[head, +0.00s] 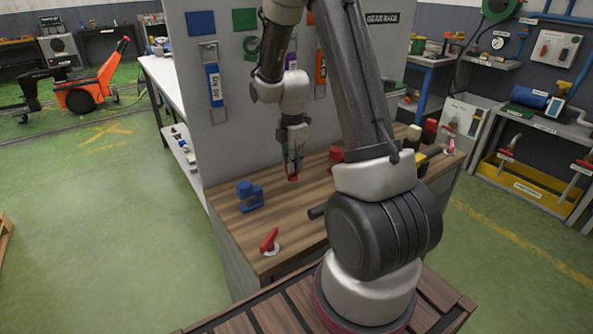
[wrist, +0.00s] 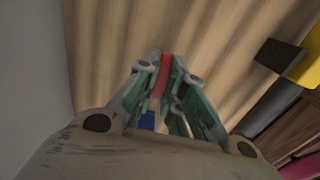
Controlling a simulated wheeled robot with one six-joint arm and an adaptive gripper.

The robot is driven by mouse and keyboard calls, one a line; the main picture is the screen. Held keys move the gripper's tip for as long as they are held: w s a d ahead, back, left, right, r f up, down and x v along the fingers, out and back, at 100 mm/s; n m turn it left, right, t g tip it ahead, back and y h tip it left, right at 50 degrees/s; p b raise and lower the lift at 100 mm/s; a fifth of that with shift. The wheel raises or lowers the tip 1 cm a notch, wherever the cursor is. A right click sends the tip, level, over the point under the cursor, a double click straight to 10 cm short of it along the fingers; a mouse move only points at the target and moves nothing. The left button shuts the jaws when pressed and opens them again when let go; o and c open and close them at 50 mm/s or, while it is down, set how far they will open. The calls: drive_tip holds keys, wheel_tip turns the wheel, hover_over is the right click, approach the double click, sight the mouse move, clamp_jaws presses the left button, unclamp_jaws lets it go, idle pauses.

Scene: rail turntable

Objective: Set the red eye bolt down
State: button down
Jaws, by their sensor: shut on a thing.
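My gripper (head: 293,171) is shut on a small red part, the red eye bolt (head: 293,178), low over the wooden bench top (head: 240,228) near the grey panel. In the wrist view my gripper (wrist: 163,85) has its two greenish fingers on both sides of the red eye bolt (wrist: 165,68), which shows as a narrow red strip. Most of the bolt is hidden by the fingers. I cannot tell whether it touches the wood.
A blue part (head: 249,195) stands left of my gripper. A red-handled part (head: 269,241) lies at the front left. A red object (head: 336,155) stands close at the right, with yellow and black items (head: 416,160) beyond. The grey panel (head: 225,130) rises behind.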

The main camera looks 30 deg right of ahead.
drive_tip(key=shift+f, duration=1.55)
